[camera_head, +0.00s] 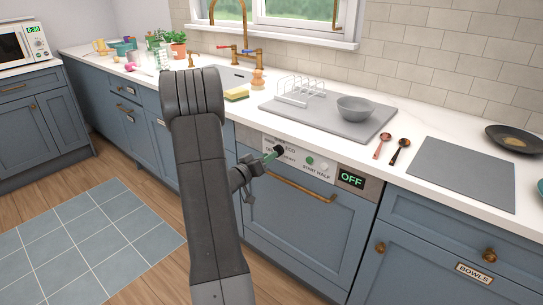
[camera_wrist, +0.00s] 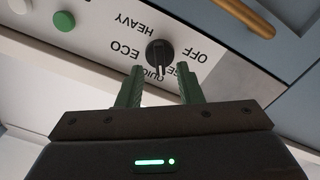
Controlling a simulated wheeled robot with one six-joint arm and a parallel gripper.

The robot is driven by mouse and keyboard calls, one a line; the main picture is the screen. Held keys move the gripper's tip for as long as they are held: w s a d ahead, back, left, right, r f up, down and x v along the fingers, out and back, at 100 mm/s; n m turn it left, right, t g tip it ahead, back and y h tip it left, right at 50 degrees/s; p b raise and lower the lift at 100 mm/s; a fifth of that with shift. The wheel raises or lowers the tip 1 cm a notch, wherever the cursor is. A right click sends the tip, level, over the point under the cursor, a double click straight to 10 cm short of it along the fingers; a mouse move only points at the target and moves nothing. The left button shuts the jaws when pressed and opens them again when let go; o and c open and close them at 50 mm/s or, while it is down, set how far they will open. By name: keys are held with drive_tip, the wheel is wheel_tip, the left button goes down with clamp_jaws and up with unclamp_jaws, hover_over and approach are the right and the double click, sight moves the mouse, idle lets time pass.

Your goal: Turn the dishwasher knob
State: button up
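The dishwasher knob (camera_wrist: 160,52) is round and black with a raised grip. In the wrist view it sits on the white panel (camera_wrist: 105,38) among the upside-down words HEAVY, ECO, QUICK and OFF; one more label is partly hidden. Its grip runs up and down in that picture, its lower end near QUICK. My gripper (camera_wrist: 161,68) is open, its two green fingers on either side of the knob's lower end; I cannot tell whether they touch it. In the head view my gripper (camera_head: 271,156) reaches the panel of the blue dishwasher (camera_head: 300,235), whose display (camera_head: 351,179) reads OFF.
A green button (camera_wrist: 64,21) and a white one (camera_wrist: 20,6) sit beside the knob. A brass handle (camera_head: 301,190) runs below the panel. The counter above holds a grey drainer tray (camera_head: 330,122), a bowl (camera_head: 355,108) and two spoons. The floor in front is clear.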

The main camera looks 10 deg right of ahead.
drive_tip(key=shift+x, duration=1.35)
clamp_jaws()
